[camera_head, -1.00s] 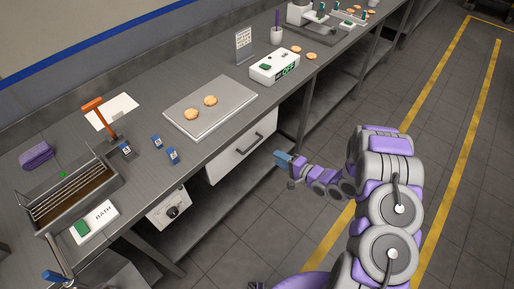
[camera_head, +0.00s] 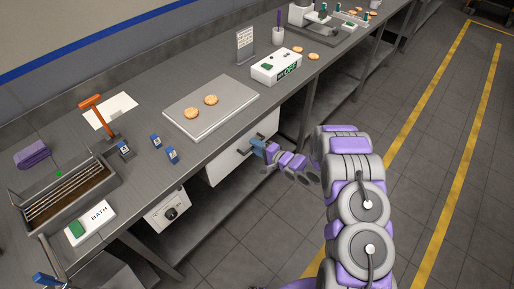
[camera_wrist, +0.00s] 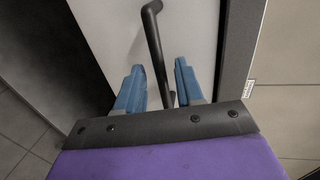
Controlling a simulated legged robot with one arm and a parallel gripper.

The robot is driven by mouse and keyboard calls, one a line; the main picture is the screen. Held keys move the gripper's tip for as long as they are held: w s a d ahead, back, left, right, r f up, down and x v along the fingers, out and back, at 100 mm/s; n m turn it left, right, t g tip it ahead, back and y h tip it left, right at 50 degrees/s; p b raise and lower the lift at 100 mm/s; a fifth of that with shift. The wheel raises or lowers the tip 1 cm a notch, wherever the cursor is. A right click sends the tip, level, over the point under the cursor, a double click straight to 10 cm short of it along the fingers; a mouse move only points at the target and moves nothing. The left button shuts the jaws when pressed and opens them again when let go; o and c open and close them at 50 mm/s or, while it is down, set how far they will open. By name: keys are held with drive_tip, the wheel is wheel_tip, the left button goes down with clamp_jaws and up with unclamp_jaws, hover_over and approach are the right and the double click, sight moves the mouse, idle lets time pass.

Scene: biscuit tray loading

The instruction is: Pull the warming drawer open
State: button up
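The warming drawer (camera_head: 228,162) is a white front under the bench and looks closed. It has a dark bar handle, seen close in the wrist view (camera_wrist: 154,38). My gripper (camera_head: 258,146) is at the drawer front, by the handle. In the wrist view my gripper (camera_wrist: 158,82) has its two blue fingers apart. The handle bar runs down into the gap between them, and I see no finger touching it. The gripper hides part of the handle in the head view.
Above the drawer a metal tray (camera_head: 222,112) holds two biscuits on the bench. A white box with a green OFF display (camera_head: 288,69) stands farther along. A white control box with a knob (camera_head: 168,209) hangs left of the drawer. The floor in front (camera_head: 235,235) is clear.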

drive_tip(key=shift+c, duration=0.5)
clamp_jaws()
